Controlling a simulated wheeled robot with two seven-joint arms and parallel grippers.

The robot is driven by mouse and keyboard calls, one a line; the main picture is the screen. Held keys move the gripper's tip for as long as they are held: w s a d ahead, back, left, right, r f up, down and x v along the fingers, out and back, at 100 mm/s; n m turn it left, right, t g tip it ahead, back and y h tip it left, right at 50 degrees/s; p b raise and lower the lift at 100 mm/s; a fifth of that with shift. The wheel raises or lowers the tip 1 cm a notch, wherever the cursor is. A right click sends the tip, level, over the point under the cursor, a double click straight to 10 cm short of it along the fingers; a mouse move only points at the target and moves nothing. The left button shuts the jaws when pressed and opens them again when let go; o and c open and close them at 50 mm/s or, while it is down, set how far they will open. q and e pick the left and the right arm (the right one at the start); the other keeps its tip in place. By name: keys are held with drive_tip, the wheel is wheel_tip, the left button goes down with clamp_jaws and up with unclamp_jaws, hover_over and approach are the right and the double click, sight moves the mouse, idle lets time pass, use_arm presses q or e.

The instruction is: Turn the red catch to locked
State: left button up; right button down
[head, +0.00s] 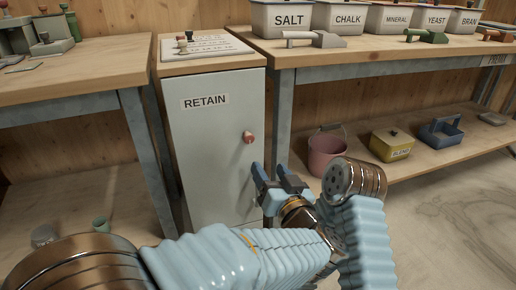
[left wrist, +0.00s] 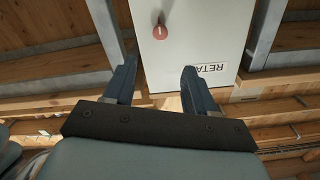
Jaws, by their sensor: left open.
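The red catch (head: 248,136) is a small round knob on the right side of the grey cabinet door (head: 208,150), below and right of the RETAIN label (head: 205,102). In the left wrist view the red catch (left wrist: 158,31) shows near the top, beyond the fingertips. My left gripper (head: 272,176) is open and empty, below and slightly right of the catch, apart from it. In the left wrist view, nothing is between the fingers of the left gripper (left wrist: 158,70). My right gripper is not in view.
A workbench (head: 400,54) at right holds labelled bins such as the SALT bin (head: 289,20). Its lower shelf bears a pink bucket (head: 325,150), a yellow box (head: 392,145) and a blue carrier (head: 441,131). Another bench (head: 70,75) stands left.

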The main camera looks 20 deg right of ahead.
sight(250, 139)
use_arm(q)
drive_tip(key=w, duration=0.6)
drive_tip(key=w+b, duration=0.1)
drive_tip(key=w, duration=0.6)
drive_tip(key=shift+w+a, duration=0.2)
drive_tip(key=shift+w, duration=0.05)
clamp_jaws()
